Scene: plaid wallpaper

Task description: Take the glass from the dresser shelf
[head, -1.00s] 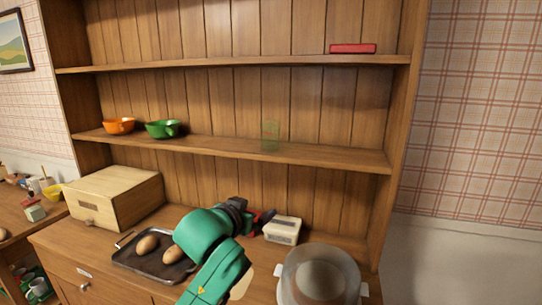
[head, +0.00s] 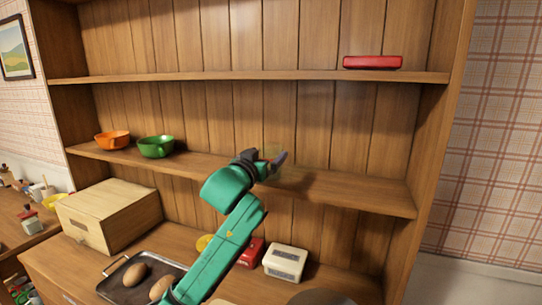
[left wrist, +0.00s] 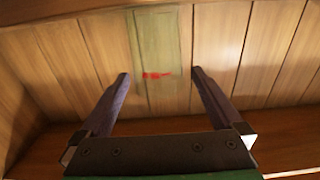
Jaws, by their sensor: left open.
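The glass (head: 271,150) is a faint, see-through green shape on the middle shelf (head: 345,188) of the wooden dresser. My left gripper (head: 278,161) is raised at that shelf and hides part of the glass in the head view. In the left wrist view the glass (left wrist: 158,45) shows as a pale green upright band with a small red mark. It lies in line with the gap between the two open fingers (left wrist: 160,74). I cannot tell how deep between the fingers it is. My right gripper is not in view.
A green cup (head: 156,147) and an orange cup (head: 113,140) stand left on the same shelf. A red box (head: 372,62) lies on the shelf above. Below are a wooden box (head: 108,215), a tray (head: 120,293) with brown oval items and a whitish box (head: 286,262).

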